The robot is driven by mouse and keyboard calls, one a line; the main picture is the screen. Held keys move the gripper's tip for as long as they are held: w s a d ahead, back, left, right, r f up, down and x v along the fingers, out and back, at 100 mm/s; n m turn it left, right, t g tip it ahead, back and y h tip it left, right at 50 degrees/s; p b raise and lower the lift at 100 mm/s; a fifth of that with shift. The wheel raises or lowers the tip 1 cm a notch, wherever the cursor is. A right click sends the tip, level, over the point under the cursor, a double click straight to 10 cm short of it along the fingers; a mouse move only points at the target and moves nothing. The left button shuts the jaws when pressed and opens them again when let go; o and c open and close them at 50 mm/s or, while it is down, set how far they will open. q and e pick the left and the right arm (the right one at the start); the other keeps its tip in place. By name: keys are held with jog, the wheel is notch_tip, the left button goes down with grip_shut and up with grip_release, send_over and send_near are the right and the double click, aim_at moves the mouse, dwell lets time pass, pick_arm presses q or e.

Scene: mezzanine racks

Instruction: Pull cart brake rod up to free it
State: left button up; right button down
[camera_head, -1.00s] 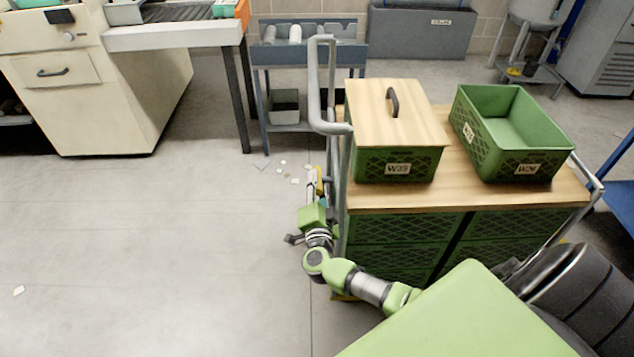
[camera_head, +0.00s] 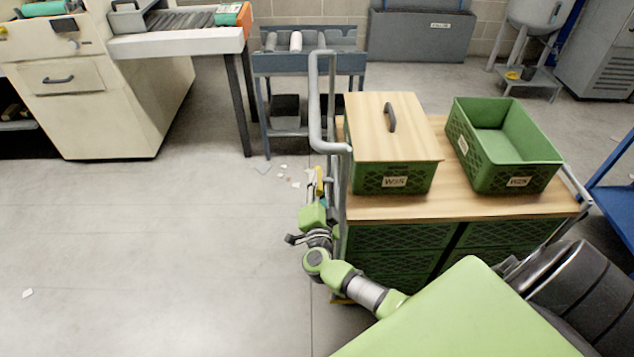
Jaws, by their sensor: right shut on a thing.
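The cart (camera_head: 460,208) stands right of centre, with a wooden top, green crate sides and a bent grey handle (camera_head: 316,100) at its left end. My right gripper (camera_head: 317,184) is at the cart's left end, beside the handle post. It is small in the view and shut on a thin yellow piece (camera_head: 319,180), which looks like the brake rod's grip. The rod below it is hidden by my arm and the cart post. My left gripper is out of view.
A lidded green box (camera_head: 392,180) and an open green crate (camera_head: 545,152) stand on the cart. Scraps of litter (camera_head: 283,175) lie on the floor left of the gripper. A grey roller stand (camera_head: 309,66) is behind.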

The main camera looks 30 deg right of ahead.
jog(key=c, duration=1.8)
grip_release()
jog(key=shift+w+d+r, duration=0.1)
jog(key=shift+r, duration=0.25)
jog(key=shift+f, duration=0.1)
jog(key=shift+s+a+f, duration=0.1)
jog(key=shift+s+a, duration=0.25)
jog(key=shift+s, duration=0.15)
jog(key=v, duration=1.1)
